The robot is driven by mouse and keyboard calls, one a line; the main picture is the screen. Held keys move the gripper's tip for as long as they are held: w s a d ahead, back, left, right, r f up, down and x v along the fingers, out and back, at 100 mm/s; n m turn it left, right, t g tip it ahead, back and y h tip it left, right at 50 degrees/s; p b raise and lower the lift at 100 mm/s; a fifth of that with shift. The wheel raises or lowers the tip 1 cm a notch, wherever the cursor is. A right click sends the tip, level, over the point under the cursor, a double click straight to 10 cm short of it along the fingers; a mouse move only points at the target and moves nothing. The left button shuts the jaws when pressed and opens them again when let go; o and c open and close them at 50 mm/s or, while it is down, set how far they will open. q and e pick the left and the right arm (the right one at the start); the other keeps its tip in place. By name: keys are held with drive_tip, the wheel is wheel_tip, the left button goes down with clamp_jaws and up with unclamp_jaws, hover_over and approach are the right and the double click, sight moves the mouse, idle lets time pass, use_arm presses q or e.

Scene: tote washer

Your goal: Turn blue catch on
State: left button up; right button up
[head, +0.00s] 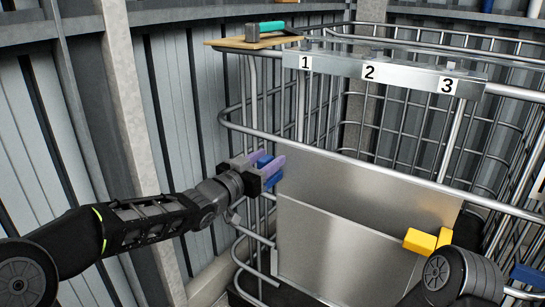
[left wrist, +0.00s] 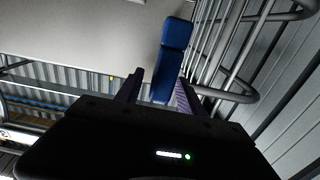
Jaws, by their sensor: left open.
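The blue catch (head: 273,180) is at the left edge of the grey metal panel, partly hidden by my left gripper. My left gripper (head: 265,167) is open, with its purple fingers around or right beside the catch. In the left wrist view the blue catch (left wrist: 172,58) stands up between the two finger lines, and its lower end reaches the gap between the fingers (left wrist: 158,95). I cannot tell whether a finger touches it. My right arm shows at the lower right, but its gripper is not visible.
A yellow catch (head: 427,241) is at the panel's right side, close to my right arm. Another blue piece (head: 527,276) is at the right edge. A rail numbered 1, 2, 3 (head: 415,76) crosses above. Wire cage bars surround the metal panel (head: 350,250). A wooden board (head: 250,43) holds a green-handled tool (head: 266,27).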

use_arm(q)
drive_tip(key=shift+x, duration=1.2)
clamp_jaws()
idle(0.6)
